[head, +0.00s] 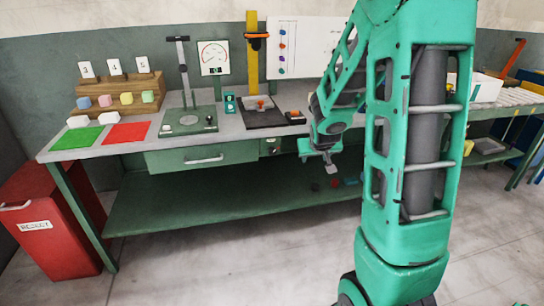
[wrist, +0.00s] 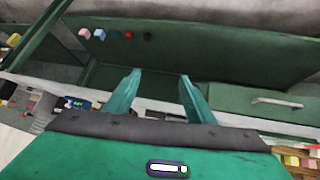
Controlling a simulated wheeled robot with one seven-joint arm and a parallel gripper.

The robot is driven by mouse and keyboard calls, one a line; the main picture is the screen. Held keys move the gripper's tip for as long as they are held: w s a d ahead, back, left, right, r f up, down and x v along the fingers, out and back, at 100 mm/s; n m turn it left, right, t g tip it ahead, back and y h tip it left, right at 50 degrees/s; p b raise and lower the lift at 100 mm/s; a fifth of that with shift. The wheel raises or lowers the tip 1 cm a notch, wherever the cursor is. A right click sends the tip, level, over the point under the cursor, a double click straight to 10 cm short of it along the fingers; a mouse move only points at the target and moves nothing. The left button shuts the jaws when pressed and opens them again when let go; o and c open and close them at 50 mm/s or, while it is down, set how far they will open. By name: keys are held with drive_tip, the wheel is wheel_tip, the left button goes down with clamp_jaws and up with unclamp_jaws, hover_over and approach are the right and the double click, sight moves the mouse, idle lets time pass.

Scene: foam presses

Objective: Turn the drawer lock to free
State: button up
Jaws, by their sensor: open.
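The green drawer (head: 203,158) is under the bench top at left of centre and looks closed, with a pale bar handle. The drawer lock (head: 270,147) is a small dark knob on the green panel just right of the drawer; its setting is too small to read. My gripper (head: 318,158) is open and empty, to the right of the lock and apart from it. In the wrist view my two teal fingers (wrist: 160,97) stand apart. The drawer (wrist: 235,99) with its handle is right of them there. I cannot make out the lock in that view.
The bench top holds a green press stand (head: 188,122), a black-based press (head: 262,112), a green mat (head: 82,139) and a red mat (head: 127,133). Small coloured pieces lie on the lower shelf (head: 225,207). A red bin (head: 62,235) stands at left. The floor in front is clear.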

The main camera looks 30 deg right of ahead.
drive_tip(key=w+f+n+t, duration=0.1)
drive_tip(key=w+f+t, duration=0.5)
drive_tip(key=w, duration=0.8)
drive_tip(key=t, duration=0.4)
approach(273, 152)
drive_tip(key=shift+n+t, duration=0.3)
drive_tip(key=shift+n, duration=0.1)
drive_tip(key=x, duration=0.8)
drive_tip(key=shift+w+d+f, duration=0.15)
drive_tip(key=shift+w+f, duration=0.05)
drive_tip(key=shift+w, duration=0.2)
drive_tip(key=c, duration=1)
